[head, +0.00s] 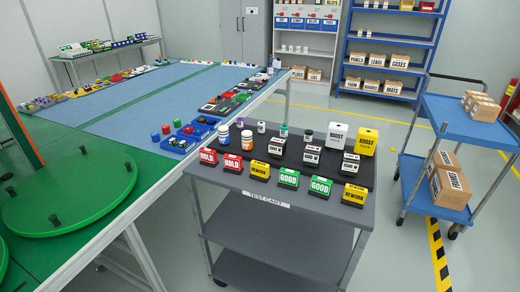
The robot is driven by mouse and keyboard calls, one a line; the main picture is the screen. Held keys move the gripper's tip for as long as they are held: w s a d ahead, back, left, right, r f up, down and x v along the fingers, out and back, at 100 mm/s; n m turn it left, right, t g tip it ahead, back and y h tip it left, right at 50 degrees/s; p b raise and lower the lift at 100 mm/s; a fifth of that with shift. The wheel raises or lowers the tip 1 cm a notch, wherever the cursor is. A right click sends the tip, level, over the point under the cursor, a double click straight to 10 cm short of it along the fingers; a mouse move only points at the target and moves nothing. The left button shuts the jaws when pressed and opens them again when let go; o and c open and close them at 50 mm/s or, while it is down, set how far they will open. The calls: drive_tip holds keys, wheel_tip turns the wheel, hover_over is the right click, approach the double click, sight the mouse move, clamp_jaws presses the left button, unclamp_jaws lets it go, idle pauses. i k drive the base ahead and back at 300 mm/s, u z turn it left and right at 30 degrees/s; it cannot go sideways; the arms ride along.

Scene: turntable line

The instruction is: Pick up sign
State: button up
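Several small signs stand in a row along the front edge of the grey test cart (270,212). From the left there are two red HOLD signs (208,156) (232,163) and a yellow REWORK sign (260,169). Then come two green GOOD signs (289,178) (320,187) and another yellow REWORK sign (355,194) at the right end. All stand upright on dark bases, apart from each other. My gripper is not in view.
Behind the signs are black-and-white blocks (310,155), a white BOOST box (336,135), a yellow one (367,142) and bottles (247,140). A green turntable (70,198) is left. A blue trolley (465,125) stands right, with clear floor between.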

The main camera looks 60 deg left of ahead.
sight(208, 157)
drive_tip(key=z, duration=0.55)
drive_tip(key=i, duration=0.25)
drive_tip(key=u, duration=2.75)
drive_tip(key=i, duration=0.2)
drive_tip(key=u, duration=1.35)
drive_tip(key=k, duration=0.6)
drive_tip(key=u, duration=0.3)
drive_tip(key=i, duration=1.6)
drive_tip(key=z, duration=0.25)
